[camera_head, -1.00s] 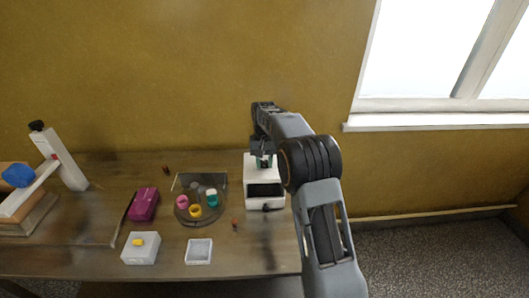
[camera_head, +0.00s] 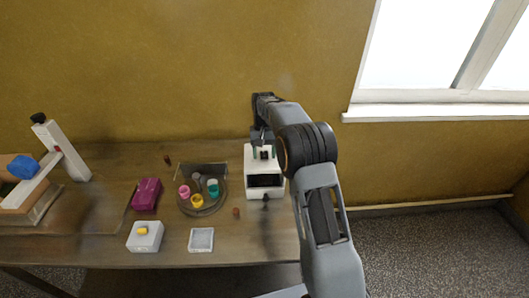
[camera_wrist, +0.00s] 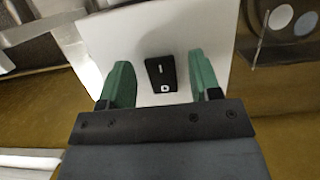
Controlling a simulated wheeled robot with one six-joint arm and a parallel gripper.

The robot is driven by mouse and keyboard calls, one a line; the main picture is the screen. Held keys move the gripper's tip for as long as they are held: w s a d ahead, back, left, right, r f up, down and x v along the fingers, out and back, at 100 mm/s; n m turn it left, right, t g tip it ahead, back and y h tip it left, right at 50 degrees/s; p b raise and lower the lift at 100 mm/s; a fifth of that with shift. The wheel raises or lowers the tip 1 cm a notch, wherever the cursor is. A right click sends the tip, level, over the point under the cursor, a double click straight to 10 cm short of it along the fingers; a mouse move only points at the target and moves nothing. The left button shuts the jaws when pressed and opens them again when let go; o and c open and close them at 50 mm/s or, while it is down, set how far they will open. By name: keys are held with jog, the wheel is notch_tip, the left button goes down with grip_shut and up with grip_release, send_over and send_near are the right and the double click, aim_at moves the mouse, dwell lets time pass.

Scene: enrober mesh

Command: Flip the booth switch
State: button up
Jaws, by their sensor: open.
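The white booth (camera_head: 253,185) stands at the right end of the bench, with a dark opening in its front. Its black rocker switch (camera_wrist: 160,73) sits on the white top face, with a small bar and a square mark on it. My gripper (camera_wrist: 160,78) is open, its green fingers apart on either side of the switch and holding nothing. In the head view my gripper (camera_head: 264,149) is over the booth's top. Whether the fingertips touch the top face cannot be told.
Left of the booth is a round tray (camera_head: 213,210) with several coloured cups. A magenta box (camera_head: 147,194), a white box with a yellow top piece (camera_head: 145,239) and a small white tray (camera_head: 201,239) lie further left and in front. The wall is close behind.

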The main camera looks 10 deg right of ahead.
jog(key=p+v, duration=0.2)
jog(key=v, duration=1.1)
jog(key=shift+r, duration=0.45)
jog(key=shift+w, duration=0.1)
jog(key=t, duration=0.1)
send_near(263, 151)
jog(key=s+r+n+t, duration=0.1)
jog(key=s+t, duration=0.2)
jog(key=s, duration=1.3)
jog(key=s+r+n+t+b, duration=0.1)
jog(key=s+r+t, duration=0.1)
jog(key=s, duration=1.5)
jog(key=shift+a+r+t+h, duration=0.3)
jog(key=shift+t, duration=0.6)
